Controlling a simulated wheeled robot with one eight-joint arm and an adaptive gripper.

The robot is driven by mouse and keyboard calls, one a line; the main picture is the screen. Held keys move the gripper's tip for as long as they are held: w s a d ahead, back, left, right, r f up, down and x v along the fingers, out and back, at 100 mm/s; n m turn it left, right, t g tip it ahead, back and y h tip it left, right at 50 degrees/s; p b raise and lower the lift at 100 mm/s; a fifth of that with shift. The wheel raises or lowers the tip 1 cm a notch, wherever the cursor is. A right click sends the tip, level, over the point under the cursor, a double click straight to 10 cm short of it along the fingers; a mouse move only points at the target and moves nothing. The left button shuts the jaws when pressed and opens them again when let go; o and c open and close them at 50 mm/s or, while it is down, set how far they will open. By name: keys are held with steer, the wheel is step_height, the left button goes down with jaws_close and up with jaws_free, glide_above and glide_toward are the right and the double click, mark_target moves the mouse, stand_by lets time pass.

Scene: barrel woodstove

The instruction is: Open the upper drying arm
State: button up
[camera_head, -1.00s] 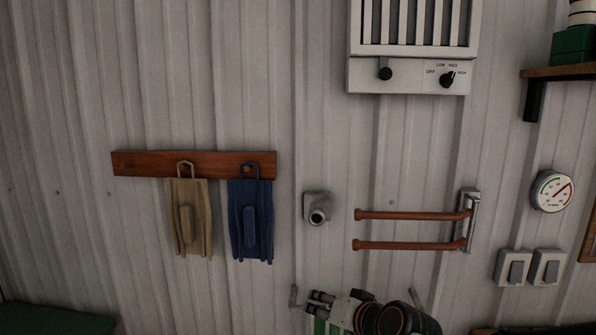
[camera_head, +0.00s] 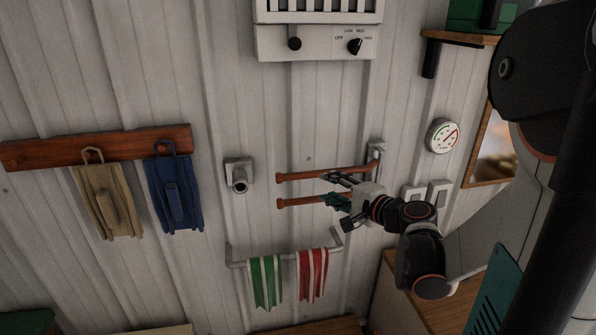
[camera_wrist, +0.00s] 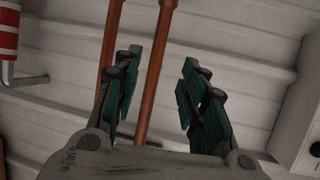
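Two reddish-brown drying arms stretch left from a metal wall bracket (camera_head: 377,152). The upper drying arm (camera_head: 302,174) runs just above the lower drying arm (camera_head: 295,202). My gripper (camera_head: 329,188) is at their right half, near the bracket, and hides part of both. In the wrist view my gripper (camera_wrist: 160,68) is open, its green-padded fingers apart. The upper arm (camera_wrist: 154,80) passes between the fingers, nearer the left one, with no clear grip on it. The lower arm (camera_wrist: 112,38) runs outside, partly behind the left finger.
A towel rail with green-striped (camera_head: 265,282) and red-striped (camera_head: 312,274) towels is below. A heater (camera_head: 316,42) is above, a grey wall fitting (camera_head: 239,175) left of the arms' tips. A gauge (camera_head: 442,135) and switches (camera_head: 438,193) are at right.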

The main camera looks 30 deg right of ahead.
mark_target(306, 177)
steer(key=x, duration=1.3)
steer(key=shift+c, duration=0.6)
jaws_close()
